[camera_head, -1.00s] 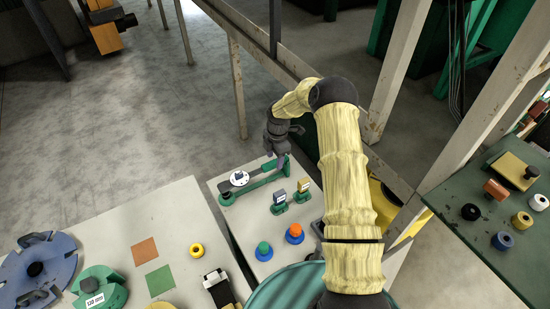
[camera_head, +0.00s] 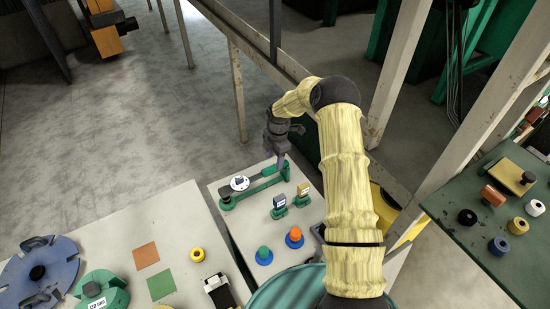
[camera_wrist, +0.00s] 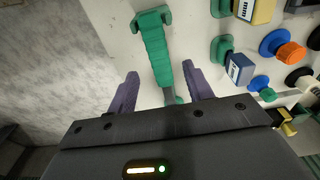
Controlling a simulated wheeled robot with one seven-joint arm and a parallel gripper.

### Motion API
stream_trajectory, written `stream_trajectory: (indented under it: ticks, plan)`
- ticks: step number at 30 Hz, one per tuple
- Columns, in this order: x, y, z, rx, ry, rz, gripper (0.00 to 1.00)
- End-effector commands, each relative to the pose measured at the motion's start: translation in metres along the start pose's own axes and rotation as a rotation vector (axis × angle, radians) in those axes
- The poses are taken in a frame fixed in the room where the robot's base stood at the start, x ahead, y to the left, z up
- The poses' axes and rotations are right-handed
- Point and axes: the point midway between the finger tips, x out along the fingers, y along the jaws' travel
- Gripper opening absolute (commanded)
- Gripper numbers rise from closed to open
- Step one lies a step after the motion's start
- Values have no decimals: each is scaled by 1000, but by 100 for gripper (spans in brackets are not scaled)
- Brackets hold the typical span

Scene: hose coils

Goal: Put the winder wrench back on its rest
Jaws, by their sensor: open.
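A long green ribbed bar with a wide end (camera_wrist: 160,55) lies on the pale bench in the wrist view. In the head view this green piece (camera_head: 262,187) runs alongside a dark bar with a round white disc (camera_head: 239,183). I cannot tell for certain which part is the winder wrench and which is its rest. My gripper (camera_head: 281,160) is above the far end of this assembly. In the wrist view my gripper's purple fingers (camera_wrist: 159,88) are spread, with the green bar showing between them. Nothing is held. The bar's near end is hidden behind the gripper body.
Blue-tagged (camera_head: 279,205) and yellow-tagged (camera_head: 303,193) green holders stand close by. An orange knob (camera_head: 295,236) and a green knob (camera_head: 264,254) sit nearer. A left table holds a blue reel (camera_head: 38,272). A steel frame post (camera_head: 398,80) rises at right.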

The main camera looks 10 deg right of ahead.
Motion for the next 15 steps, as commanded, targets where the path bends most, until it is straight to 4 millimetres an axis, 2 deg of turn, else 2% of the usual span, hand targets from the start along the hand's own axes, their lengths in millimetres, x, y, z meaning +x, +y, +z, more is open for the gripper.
stream_trajectory:
  ticks: [15]
  plan:
    - [-15,0,-1,0,0,0,51]
